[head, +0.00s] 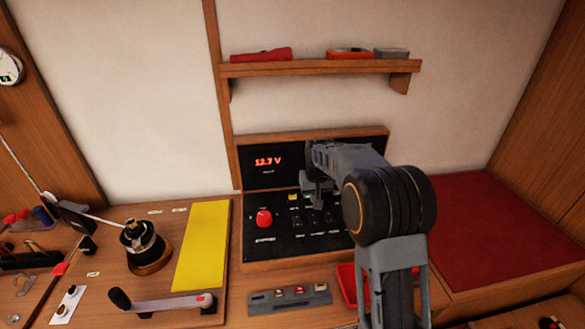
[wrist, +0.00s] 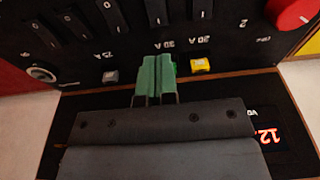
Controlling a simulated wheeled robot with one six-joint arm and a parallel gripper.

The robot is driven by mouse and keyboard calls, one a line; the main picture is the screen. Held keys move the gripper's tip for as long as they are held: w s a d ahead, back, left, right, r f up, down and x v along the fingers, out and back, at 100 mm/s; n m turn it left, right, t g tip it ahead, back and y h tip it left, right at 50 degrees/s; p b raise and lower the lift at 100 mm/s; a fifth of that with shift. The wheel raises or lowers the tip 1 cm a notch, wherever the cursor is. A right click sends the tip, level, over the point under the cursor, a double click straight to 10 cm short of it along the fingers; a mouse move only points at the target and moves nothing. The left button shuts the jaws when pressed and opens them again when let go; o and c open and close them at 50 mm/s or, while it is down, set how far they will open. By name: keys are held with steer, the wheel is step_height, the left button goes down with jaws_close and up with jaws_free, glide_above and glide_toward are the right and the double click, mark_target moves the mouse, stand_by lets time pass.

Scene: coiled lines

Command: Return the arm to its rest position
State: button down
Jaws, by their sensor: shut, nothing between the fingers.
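My gripper (head: 318,197) hangs in front of the black switch panel (head: 268,238) with my arm reaching in from the right. In the wrist view its two greenish fingertips (wrist: 153,78) are shut together, with nothing held between them. A yellow fuse (wrist: 201,65) and a grey one (wrist: 110,76) sit in the panel on either side. The arm hides the panel's right part.
A red knob (head: 264,217) stands out from the panel, below a 12.7 V display (head: 268,161). A shelf (head: 320,68) is above. A winch (head: 146,247), winch handle (head: 165,303), yellow mat (head: 203,245), grey fuse holder (head: 288,299) and red tray (head: 347,285) are on the counter.

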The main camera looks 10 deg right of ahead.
mark_target(315, 225)
steer(key=shift+s+f, duration=0.1)
steer(key=shift+f, duration=0.1)
steer(key=s, duration=0.1)
steer(key=s+f, duration=0.1)
steer(key=s+g, duration=0.1)
steer(key=shift+s+f, duration=0.2)
steer(key=shift+f, duration=0.2)
steer(key=s+r+t, duration=0.1)
steer(key=s+r, duration=0.3)
steer(key=s, duration=0.8)
steer(key=s+r+t, duration=0.2)
steer(key=s+r, duration=0.3)
steer(key=s, duration=0.7)
steer(key=shift+r+t, duration=0.3)
